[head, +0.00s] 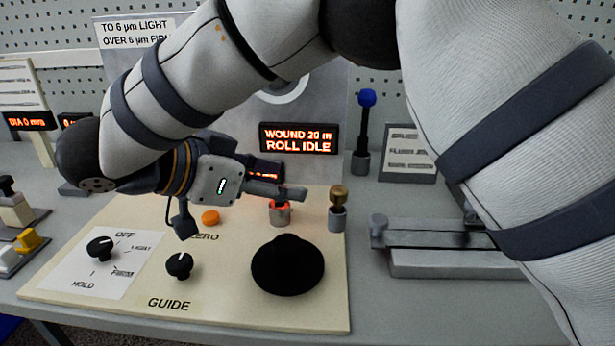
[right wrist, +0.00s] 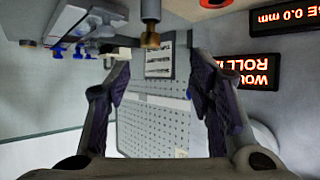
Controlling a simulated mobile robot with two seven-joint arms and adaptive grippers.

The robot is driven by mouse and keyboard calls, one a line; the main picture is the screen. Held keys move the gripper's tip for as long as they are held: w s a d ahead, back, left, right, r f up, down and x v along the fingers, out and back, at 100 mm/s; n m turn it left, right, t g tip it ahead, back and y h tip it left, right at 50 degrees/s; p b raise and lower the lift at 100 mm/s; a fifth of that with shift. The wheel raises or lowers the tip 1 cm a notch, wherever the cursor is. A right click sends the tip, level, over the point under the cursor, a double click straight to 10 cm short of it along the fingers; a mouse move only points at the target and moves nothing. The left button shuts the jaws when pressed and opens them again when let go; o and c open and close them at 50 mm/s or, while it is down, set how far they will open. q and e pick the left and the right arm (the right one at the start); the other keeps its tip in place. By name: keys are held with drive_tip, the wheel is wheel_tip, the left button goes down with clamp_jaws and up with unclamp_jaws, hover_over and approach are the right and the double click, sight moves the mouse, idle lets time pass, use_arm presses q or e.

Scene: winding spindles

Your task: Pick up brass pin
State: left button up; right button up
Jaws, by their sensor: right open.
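The brass pin (head: 338,193) stands upright in a grey cylindrical holder (head: 337,219) at the right back of the cream panel. In the right wrist view the brass pin (right wrist: 150,40) appears upside down at the top, between the finger lines and nearer the left finger. My right gripper (head: 298,194) points right toward the pin, its fingers just left of it and apart from it. In the right wrist view the right gripper (right wrist: 161,62) is open with nothing between its fingers. My left gripper is in neither view.
A red-topped button (head: 279,212) sits just under the right fingers. A large black knob (head: 287,265) stands in front. A grey slide fixture (head: 450,250) lies to the right, and a blue-knobbed post (head: 364,130) stands behind. Display boxes (head: 298,138) stand at the back.

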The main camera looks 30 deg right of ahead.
approach(337, 190)
drive_tip(key=d+f, duration=0.1)
drive_tip(key=x, duration=0.8)
drive_tip(key=shift+r, duration=0.15)
drive_tip(key=shift+w, duration=0.1)
clamp_jaws()
